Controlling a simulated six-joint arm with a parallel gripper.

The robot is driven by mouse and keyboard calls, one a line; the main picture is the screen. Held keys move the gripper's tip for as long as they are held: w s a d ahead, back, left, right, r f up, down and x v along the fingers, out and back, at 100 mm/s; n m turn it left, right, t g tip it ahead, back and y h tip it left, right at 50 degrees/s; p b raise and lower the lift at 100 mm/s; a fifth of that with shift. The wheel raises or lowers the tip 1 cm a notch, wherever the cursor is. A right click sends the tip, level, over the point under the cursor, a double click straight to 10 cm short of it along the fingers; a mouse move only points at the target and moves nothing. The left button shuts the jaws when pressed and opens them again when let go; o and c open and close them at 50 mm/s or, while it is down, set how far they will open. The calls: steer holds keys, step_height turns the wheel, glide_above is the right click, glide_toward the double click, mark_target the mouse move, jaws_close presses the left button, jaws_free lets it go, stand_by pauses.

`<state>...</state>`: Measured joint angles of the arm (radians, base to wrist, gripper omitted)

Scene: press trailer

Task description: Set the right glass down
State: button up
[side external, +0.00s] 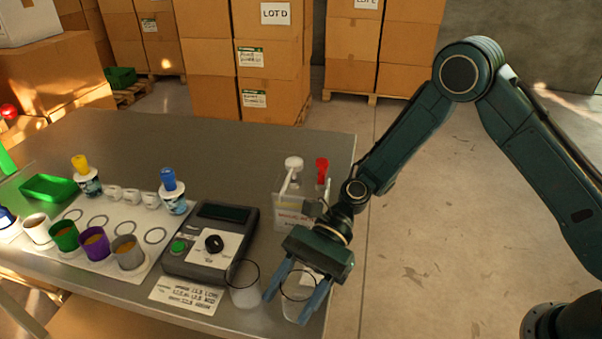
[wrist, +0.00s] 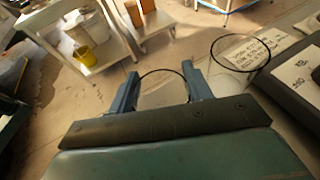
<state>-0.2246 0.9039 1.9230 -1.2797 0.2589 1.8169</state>
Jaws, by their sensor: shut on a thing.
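The right glass (side external: 296,302) is clear with a dark rim and stands upright near the front right corner of the table. My gripper (side external: 293,303) points down and is shut on it, one finger on each side. In the wrist view its dark rim (wrist: 163,71) shows between the fingertips (wrist: 161,86); its lower part is hidden. I cannot tell whether its base touches the table. The left glass (side external: 243,287), also clear, stands just left of my gripper, and its rim shows in the wrist view (wrist: 240,52).
A grey device (side external: 209,245) with a black knob and a printed card (side external: 187,295) lie left of the glasses. A clear bin (side external: 290,208) with bottles stands behind my gripper. A white mat (side external: 103,215) with several cups is farther left. The table's back is clear.

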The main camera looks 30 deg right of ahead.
steer(key=shift+f, duration=0.1)
steer(key=o, duration=1.1)
steer(key=shift+v, duration=0.9)
steer(key=v, duration=0.3)
steer(key=shift+w+d, duration=0.15)
steer(key=shift+d, duration=0.1)
steer(key=shift+a+r, duration=0.15)
steer(key=shift+r, duration=3.35)
